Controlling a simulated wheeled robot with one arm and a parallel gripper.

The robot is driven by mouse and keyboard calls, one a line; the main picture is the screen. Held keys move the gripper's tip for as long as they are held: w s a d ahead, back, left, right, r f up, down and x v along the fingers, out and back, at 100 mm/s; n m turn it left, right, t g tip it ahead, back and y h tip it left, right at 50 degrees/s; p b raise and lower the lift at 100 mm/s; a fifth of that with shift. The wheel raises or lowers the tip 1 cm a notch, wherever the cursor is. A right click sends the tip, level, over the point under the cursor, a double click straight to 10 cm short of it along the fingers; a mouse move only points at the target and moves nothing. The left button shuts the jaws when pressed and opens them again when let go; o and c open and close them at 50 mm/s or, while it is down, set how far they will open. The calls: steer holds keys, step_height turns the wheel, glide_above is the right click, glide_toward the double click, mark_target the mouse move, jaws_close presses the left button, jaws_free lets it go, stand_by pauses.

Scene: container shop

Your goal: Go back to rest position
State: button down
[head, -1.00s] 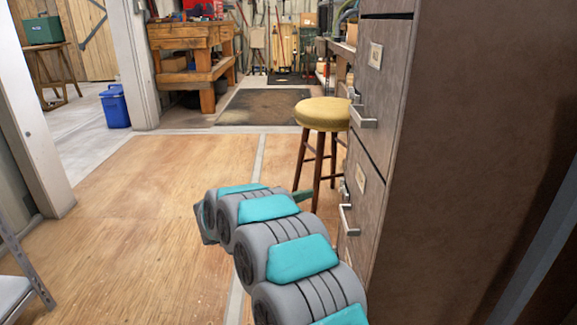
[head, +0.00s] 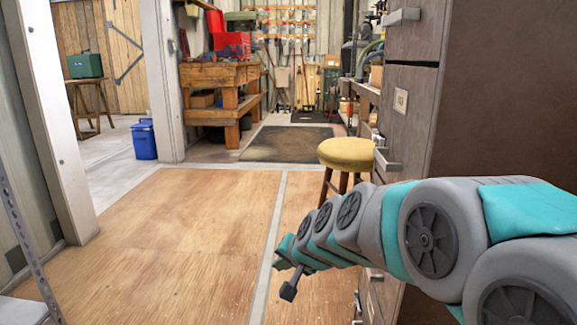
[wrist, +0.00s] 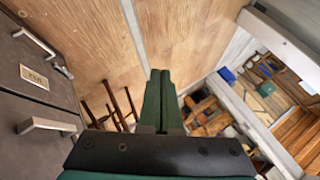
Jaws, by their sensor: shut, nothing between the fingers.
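My gripper (wrist: 158,88) is in the middle of the wrist view, with its two green fingers together and nothing between them. In the head view my grey and teal arm reaches in from the right, and its end hangs over the wooden floor (head: 180,230). The gripper's end is left of the drawer cabinet and nearer than the stool, apart from both as far as I can see.
A tall drawer cabinet (head: 410,110) with metal handles stands close on the right. A stool (head: 346,153) with a yellow seat stands beside it. A wooden workbench (head: 222,78) and a blue bin (head: 144,140) are farther back. The floor at centre left is clear.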

steer(key=s+d+f+n+g+h, duration=0.25)
steer(key=s+d, duration=0.35)
steer(key=s, duration=0.6)
steer(key=s+d+f+n+g+h, duration=0.1)
steer(key=s+d+f+g, duration=0.3)
steer(key=s, duration=0.7)
steer(key=s+d+f+n+g+h, duration=0.1)
steer(key=s+d+g, duration=0.2)
steer(key=s+d, duration=0.65)
step_height(320, 180, up, 12)
steer(key=s+a+p, duration=0.2)
steer(key=a+p, duration=0.1)
steer(key=p, duration=0.9)
steer(key=shift+s, duration=0.2)
